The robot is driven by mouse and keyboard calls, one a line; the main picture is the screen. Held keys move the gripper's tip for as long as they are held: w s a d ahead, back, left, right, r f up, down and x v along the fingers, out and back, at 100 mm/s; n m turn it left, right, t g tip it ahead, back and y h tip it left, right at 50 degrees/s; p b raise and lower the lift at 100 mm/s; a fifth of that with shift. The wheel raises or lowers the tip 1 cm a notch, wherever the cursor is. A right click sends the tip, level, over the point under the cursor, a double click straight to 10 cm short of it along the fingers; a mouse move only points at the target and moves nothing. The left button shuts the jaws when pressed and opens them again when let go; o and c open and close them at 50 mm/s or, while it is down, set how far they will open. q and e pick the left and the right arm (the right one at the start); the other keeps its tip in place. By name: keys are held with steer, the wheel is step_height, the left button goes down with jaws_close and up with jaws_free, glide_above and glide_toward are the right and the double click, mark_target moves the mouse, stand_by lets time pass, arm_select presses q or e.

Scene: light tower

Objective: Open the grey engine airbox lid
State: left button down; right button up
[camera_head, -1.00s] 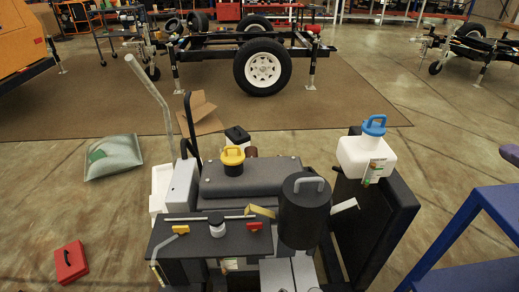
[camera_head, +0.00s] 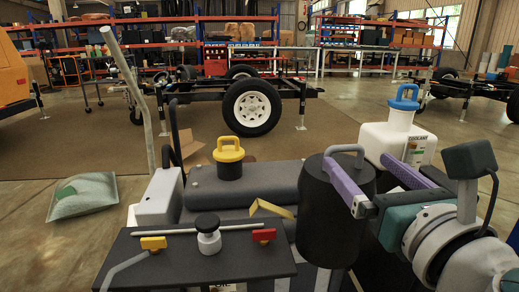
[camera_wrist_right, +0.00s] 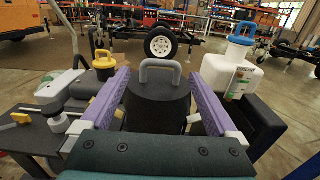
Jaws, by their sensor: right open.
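The engine airbox is a dark upright cylinder (camera_head: 335,215) in the head view, right of the engine's middle. Its lid (camera_head: 342,166) carries a grey loop handle (camera_head: 344,150) and looks seated on top. My right gripper (camera_head: 368,172) comes in from the right, with its purple fingers pointing at the lid's handle side. In the right wrist view the fingers (camera_wrist_right: 158,95) stand apart, one on each side of the airbox cylinder (camera_wrist_right: 158,105), with the grey handle (camera_wrist_right: 160,70) beyond and between them. Nothing is held. My left gripper is not in view.
A yellow-handled cap (camera_head: 229,160) sits on the engine left of the airbox. A white coolant bottle (camera_head: 395,140) with a blue cap stands behind right. A yellow lever (camera_head: 270,209) is close to the airbox's left side.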

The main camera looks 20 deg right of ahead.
mark_target(345, 149)
steer(key=b+x, duration=0.1)
steer(key=x, duration=0.5)
steer(key=shift+w+d, duration=0.15)
steer(key=shift+w, duration=0.2)
jaws_close()
stand_by(0.4)
steer(key=shift+r, duration=0.1)
